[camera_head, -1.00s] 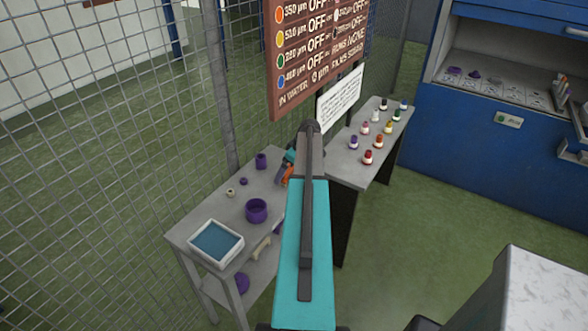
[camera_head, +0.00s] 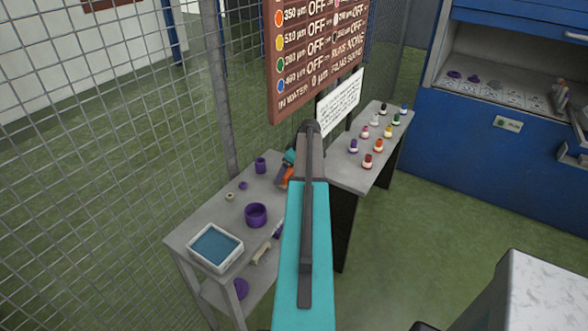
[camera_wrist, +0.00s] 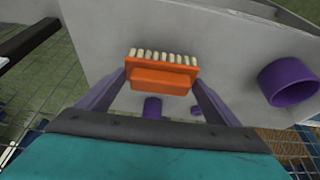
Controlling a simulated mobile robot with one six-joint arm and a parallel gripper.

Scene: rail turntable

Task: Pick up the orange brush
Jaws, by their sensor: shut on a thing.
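The orange brush (camera_wrist: 161,75) has a row of pale bristles and sits between the two purple fingers of my gripper (camera_wrist: 162,84) in the wrist view. The fingers are shut on its two ends. In the head view my arm hides most of the gripper, and only a bit of the orange brush (camera_head: 288,174) shows beside it, over the far end of the grey table (camera_head: 205,221). I cannot tell whether the brush touches the table top.
On the grey table stand a white tray with blue content (camera_head: 240,255), a purple ring (camera_head: 256,214), a purple cup (camera_head: 260,165) and a pale bone-shaped piece (camera_head: 262,253). A second table (camera_head: 350,175) holds several small coloured bottles. A wire fence (camera_head: 120,150) runs behind.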

